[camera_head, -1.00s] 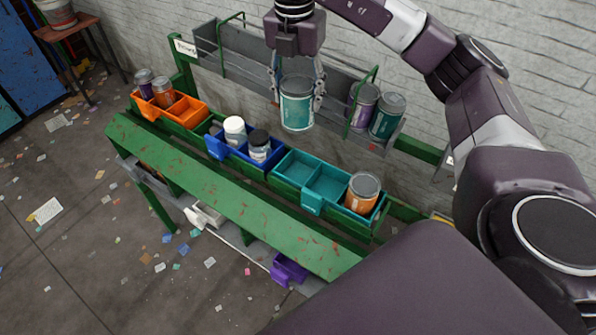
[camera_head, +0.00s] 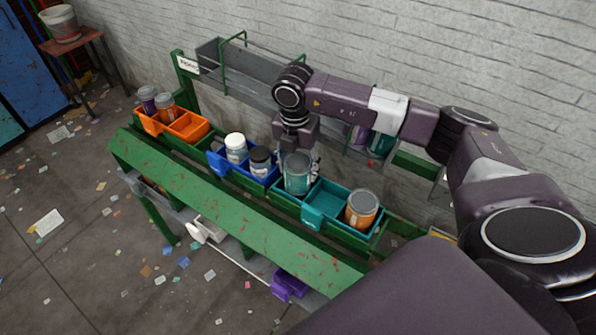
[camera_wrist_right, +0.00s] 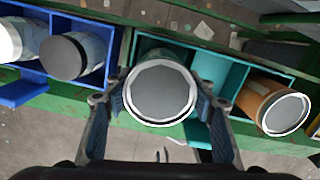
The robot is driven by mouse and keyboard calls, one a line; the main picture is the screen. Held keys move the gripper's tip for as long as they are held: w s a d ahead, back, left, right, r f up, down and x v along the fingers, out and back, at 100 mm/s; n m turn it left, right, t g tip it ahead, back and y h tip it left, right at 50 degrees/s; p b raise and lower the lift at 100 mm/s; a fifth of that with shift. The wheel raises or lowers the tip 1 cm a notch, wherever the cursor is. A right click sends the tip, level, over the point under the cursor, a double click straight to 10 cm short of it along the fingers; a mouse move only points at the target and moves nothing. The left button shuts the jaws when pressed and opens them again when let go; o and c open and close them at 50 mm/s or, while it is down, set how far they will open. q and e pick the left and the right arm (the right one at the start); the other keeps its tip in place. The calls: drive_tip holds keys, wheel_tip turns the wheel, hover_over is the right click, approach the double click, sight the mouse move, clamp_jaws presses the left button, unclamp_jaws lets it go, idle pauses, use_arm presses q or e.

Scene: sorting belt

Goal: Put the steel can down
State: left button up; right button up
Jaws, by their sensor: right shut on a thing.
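The steel can (camera_head: 297,176), with a teal label and a grey lid, is upright at the left compartment of the teal bin (camera_head: 313,217). My right gripper (camera_head: 300,163) is shut on it, with a finger on each side. In the right wrist view the can's round lid (camera_wrist_right: 160,92) shows between the two fingers. Its lower end is partly hidden, so I cannot tell whether it touches the bin floor. The middle compartment is empty. An orange can (camera_head: 362,208) stands in the right compartment. My left gripper is not in view.
A blue bin (camera_head: 216,160) just left holds a white jar (camera_head: 236,147) and a dark-lidded jar (camera_head: 260,160). A grey upper trough (camera_head: 238,75) with cans runs behind, along the wall.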

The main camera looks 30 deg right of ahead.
wheel_tip(320, 180, down, 2)
drive_tip(key=shift+f, duration=0.2)
drive_tip(key=shift+f, duration=0.1)
drive_tip(key=o, duration=1.1)
drive_tip(key=shift+r, duration=0.45)
drive_tip(key=r+b, duration=0.1)
drive_tip(key=r, duration=0.6)
drive_tip(key=r+b, duration=0.1)
drive_tip(key=r, duration=0.3)
drive_tip(key=shift+s+a+r+b, duration=0.2)
drive_tip(key=shift+s+a+b, duration=0.1)
drive_tip(key=shift+a+b, duration=0.1)
